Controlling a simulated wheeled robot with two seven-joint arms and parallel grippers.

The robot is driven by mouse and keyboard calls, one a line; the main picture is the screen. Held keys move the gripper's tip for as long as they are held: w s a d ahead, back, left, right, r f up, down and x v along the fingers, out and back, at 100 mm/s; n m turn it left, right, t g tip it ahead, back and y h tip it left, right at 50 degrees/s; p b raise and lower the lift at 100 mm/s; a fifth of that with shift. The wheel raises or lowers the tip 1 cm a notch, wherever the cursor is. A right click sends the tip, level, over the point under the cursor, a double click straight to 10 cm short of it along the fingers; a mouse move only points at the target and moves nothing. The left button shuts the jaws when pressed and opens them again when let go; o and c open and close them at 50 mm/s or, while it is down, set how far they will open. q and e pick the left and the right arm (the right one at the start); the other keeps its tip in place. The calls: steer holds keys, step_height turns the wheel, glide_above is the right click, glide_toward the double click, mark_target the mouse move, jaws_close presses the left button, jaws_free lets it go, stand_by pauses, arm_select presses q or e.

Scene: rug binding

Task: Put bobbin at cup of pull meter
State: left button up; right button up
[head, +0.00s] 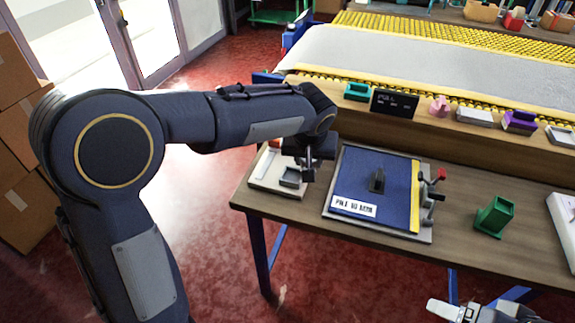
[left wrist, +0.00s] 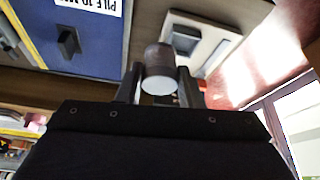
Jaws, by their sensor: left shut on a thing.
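The bobbin (left wrist: 159,68), a dark cylinder with a pale end face, is between the fingers of my left gripper (left wrist: 160,85) in the left wrist view. In the head view my left gripper (head: 308,172) hangs over the table's left end, and the bobbin is hard to make out there. What looks like the pull meter, a pale flat base (head: 262,184) with a grey square cup (head: 290,178), lies just left of the gripper. The cup also shows in the left wrist view (left wrist: 186,40), beyond the bobbin and apart from it in the picture. My right gripper (head: 450,310) is at the bottom right edge, partly cut off.
A blue mat (head: 355,165) with a dark upright piece (head: 377,180) and a clamp (head: 432,190) lies right of the gripper. A green holder (head: 494,216) stands further right. A black PULL display (head: 395,103) stands behind. Bare tabletop lies between mat and holder.

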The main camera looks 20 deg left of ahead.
arm_select(q)
steer(key=w+a+f, duration=0.2)
steer(key=w+a+f+p, duration=0.1)
steer(key=w+f, duration=0.1)
steer(key=w+a+f, duration=0.2)
steer(key=w+f, duration=0.1)
steer(key=shift+a+f, duration=0.1)
steer(key=shift+a, duration=0.2)
steer(key=shift+w+a+f+p, duration=0.1)
steer(key=shift+f+p, duration=0.1)
steer(key=shift+f, duration=0.8)
steer(key=shift+w+a+f+p, duration=0.1)
steer(key=shift+f+p, duration=0.05)
steer(key=shift+f, duration=0.8)
steer(key=shift+f+b, duration=0.6)
steer(key=shift+b, duration=0.15)
steer(key=o, duration=1)
